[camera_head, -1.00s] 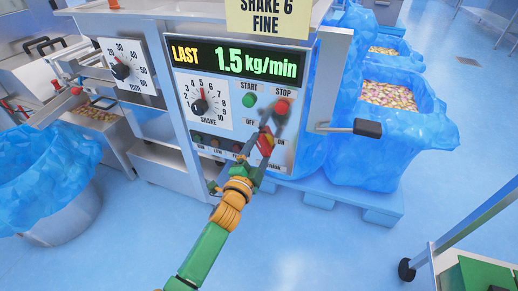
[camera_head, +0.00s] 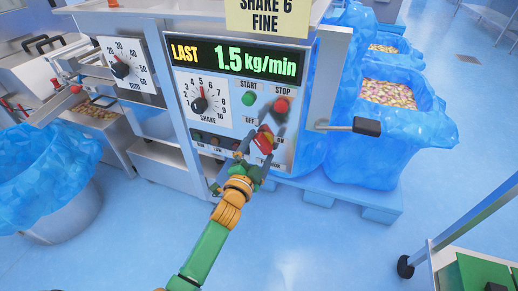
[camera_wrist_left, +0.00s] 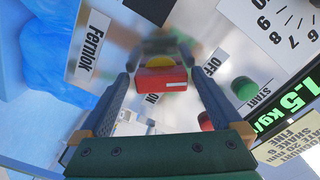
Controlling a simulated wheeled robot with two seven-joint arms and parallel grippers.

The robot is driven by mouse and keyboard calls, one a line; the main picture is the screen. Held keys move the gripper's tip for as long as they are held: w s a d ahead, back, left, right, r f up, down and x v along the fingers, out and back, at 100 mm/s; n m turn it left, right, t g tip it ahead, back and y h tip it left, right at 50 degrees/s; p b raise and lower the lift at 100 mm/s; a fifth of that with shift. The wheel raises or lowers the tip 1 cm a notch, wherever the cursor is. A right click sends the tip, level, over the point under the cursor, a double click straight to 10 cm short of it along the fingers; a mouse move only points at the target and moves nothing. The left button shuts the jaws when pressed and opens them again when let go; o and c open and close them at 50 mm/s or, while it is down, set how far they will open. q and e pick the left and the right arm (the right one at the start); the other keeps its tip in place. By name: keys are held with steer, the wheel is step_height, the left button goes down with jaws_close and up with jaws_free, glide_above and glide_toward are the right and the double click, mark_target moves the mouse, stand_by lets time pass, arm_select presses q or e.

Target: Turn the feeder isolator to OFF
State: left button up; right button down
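The feeder isolator is a red handle on a yellow disc (camera_head: 264,139) at the lower right of the machine's front panel (camera_head: 283,152). In the left wrist view the red handle (camera_wrist_left: 162,80) lies between my two fingers, with an OFF label (camera_wrist_left: 213,63) and an ON label (camera_wrist_left: 151,98) near it. Its exact setting is hard to read. My left gripper (camera_head: 255,152) is open in front of the panel, its fingers (camera_wrist_left: 165,88) spread to either side of the handle with gaps showing. My right gripper is not in view.
Above the isolator are a green START button (camera_head: 249,99) and a red STOP button (camera_head: 281,105). The SHAKE dial (camera_head: 199,104) is to their left. A lever with a black grip (camera_head: 366,127) sticks out at the right. Blue-lined bins (camera_head: 390,140) stand beyond it.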

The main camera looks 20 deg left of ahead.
arm_select(q)
steer(key=s+p, duration=0.1)
steer(key=s, duration=0.6)
steer(key=shift+p, duration=0.3)
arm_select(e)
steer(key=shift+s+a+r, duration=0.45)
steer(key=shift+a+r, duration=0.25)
arm_select(q)
steer(key=shift+a, duration=0.15)
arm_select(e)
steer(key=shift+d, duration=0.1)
